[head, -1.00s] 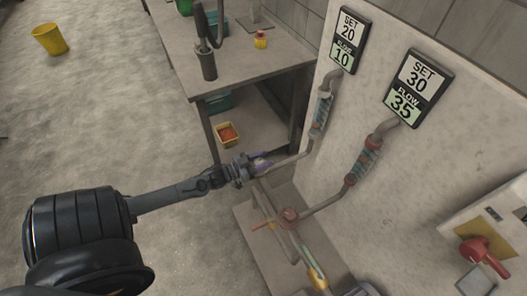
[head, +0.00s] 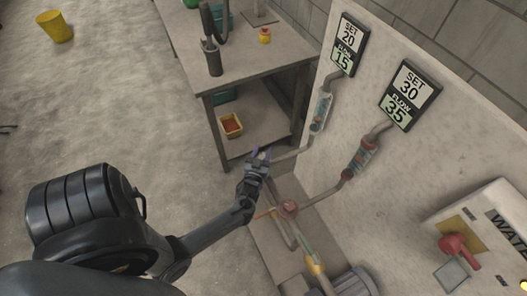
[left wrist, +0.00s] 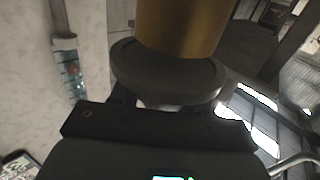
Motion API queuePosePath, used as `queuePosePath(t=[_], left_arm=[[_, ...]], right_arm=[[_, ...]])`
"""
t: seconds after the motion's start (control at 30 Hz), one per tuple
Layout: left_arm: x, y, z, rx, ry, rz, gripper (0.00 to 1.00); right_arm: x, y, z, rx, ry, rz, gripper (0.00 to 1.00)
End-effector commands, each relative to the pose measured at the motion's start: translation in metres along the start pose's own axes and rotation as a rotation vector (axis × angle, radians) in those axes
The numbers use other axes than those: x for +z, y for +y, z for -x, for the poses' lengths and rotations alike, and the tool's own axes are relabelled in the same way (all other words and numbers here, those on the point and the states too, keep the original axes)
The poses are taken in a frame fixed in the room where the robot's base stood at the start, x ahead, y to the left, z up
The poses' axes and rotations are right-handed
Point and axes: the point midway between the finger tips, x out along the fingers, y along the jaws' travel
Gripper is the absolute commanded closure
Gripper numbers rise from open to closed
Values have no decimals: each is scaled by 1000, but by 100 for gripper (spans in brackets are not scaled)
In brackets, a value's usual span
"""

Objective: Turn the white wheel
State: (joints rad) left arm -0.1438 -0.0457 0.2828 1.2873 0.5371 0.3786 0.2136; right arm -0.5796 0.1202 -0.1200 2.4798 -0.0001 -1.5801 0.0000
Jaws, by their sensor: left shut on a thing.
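My left gripper (head: 260,154) is at the left pipe, below the left gauge, in the head view. It is shut at the white wheel's place. The wheel is mostly hidden by the fingers and I cannot make out its rim. The left display (head: 346,46) reads SET 20, FLOW 15. The left wrist view shows a gold cylinder (left wrist: 182,25) over a dark round disc (left wrist: 165,75), close to the dark gripper body. A sliver of white shows under the disc.
The right display (head: 410,94) reads SET 30, FLOW 35. A red wheel (head: 289,208) sits on the right pipe close to my gripper. A red handle (head: 454,246) is on a wall box at right. A workbench (head: 255,65) stands behind.

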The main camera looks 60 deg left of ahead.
Motion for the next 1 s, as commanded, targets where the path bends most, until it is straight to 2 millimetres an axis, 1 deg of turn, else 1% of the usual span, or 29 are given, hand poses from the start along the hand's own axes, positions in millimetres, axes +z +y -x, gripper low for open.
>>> queuePosePath(t=[0.1,0.3,0.8,0.83,0.93,1.0], left_arm=[[-1,1,0,-54,4,5,85],[-1,-1,0,-107,5,2,85],[-2,-2,-1,-123,6,2,85],[-2,-2,-1,-123,6,2,50],[-2,-2,0,-123,5,1,34],[-1,-2,0,-123,4,1,33]], right_arm=[[0,-1,-1,-2,0,-3,57],[1,-1,-2,-4,0,-4,57],[1,0,-2,0,-1,0,57],[1,0,-2,1,-1,1,57],[1,1,-2,3,-2,4,57],[1,1,-2,4,-2,5,57]])
